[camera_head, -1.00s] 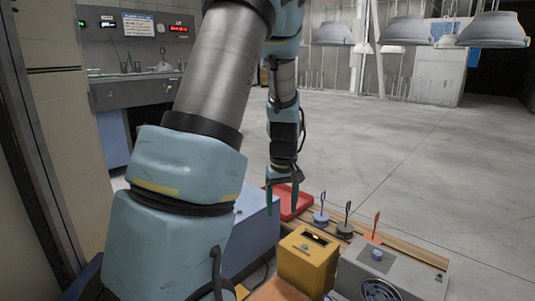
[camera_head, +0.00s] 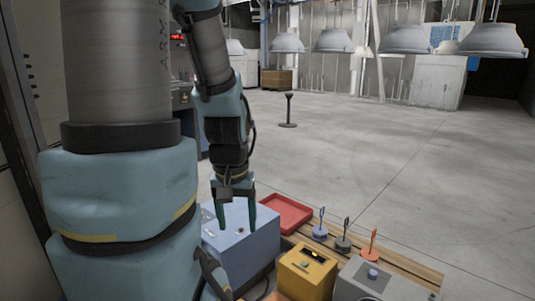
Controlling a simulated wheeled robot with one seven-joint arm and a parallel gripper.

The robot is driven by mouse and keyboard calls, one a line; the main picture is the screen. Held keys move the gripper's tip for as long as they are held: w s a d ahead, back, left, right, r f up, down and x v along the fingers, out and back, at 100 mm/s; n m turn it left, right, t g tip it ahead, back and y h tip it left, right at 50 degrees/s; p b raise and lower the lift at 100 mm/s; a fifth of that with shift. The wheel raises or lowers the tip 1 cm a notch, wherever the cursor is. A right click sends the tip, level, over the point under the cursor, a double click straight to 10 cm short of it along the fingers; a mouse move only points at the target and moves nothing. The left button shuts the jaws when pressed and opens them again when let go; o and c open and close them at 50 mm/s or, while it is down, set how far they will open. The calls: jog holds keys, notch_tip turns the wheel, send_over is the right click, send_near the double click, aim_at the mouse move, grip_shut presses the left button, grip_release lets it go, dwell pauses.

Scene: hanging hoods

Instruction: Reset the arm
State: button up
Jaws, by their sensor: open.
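My gripper (camera_head: 237,218) hangs from the blue-grey arm, left of the picture's middle. Its two dark green fingers point down and stand apart, with nothing seen between them. It is in front of or above a blue-grey box (camera_head: 258,254); I cannot tell the exact height or whether it touches. The large near part of my arm covers the left of the view.
A red tray (camera_head: 288,206) lies right of the gripper on a wooden bench (camera_head: 408,266). Blue (camera_head: 320,231), grey (camera_head: 343,243) and orange (camera_head: 368,252) stands, a yellow box (camera_head: 305,272) and a grey box (camera_head: 361,284) are nearby. Hanging hoods (camera_head: 406,38) are behind; the floor is open.

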notch_tip(320, 180, up, 23)
jog(key=p, duration=2)
jog(key=shift+p, duration=0.3)
